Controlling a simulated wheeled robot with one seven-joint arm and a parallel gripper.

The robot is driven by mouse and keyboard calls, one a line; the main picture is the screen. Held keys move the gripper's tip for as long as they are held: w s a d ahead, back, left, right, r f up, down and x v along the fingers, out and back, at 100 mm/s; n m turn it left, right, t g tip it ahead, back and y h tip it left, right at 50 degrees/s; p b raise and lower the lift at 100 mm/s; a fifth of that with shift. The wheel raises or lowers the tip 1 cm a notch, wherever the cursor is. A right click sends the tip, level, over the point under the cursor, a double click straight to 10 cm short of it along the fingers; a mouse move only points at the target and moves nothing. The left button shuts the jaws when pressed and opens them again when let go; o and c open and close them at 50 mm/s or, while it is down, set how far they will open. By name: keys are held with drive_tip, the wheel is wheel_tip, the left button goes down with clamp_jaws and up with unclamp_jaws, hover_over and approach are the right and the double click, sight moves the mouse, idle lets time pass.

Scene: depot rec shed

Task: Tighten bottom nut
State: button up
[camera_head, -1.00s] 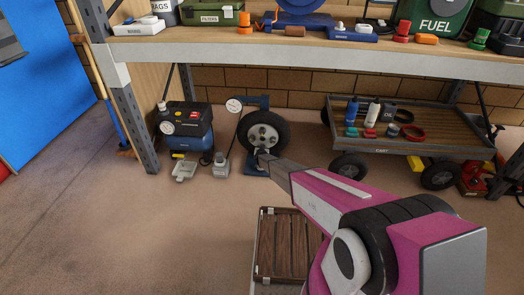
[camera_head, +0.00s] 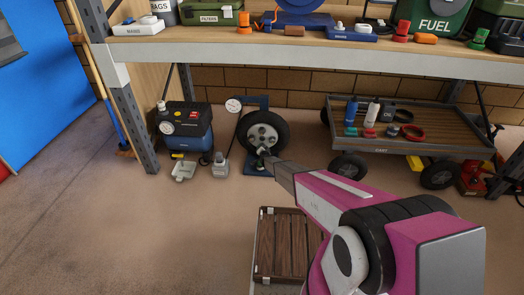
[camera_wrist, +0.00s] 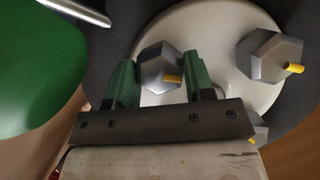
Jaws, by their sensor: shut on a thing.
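A small wheel (camera_head: 262,137) with a black tyre and pale hub stands on a blue stand (camera_head: 256,168) below the shelf. My gripper (camera_head: 263,153) reaches the lower part of the hub. In the wrist view my gripper (camera_wrist: 162,82) has green fingers, one on each side of a grey hex nut (camera_wrist: 159,66) with a yellow-tipped stud, and is shut on it. Another nut (camera_wrist: 270,57) with a yellow stud tip shows on the pale hub (camera_wrist: 215,30) to the right. A further nut (camera_wrist: 256,133) is partly hidden behind my gripper.
A compressor (camera_head: 187,128) stands left of the wheel, with a grey tray (camera_head: 183,171) and a small bottle (camera_head: 220,167) on the floor. A cart (camera_head: 420,151) stands at the right. A wooden-topped box (camera_head: 282,245) lies in front. The shelf edge (camera_head: 300,67) runs overhead.

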drive_tip(key=shift+m+y, duration=0.3)
drive_tip(key=shift+m, duration=0.2)
idle(0.4)
drive_tip(key=o, duration=0.9)
drive_tip(key=v, duration=1)
drive_tip(key=shift+s+d+f, duration=0.1)
drive_tip(key=shift+s+d, duration=0.05)
drive_tip(key=shift+s, duration=0.25)
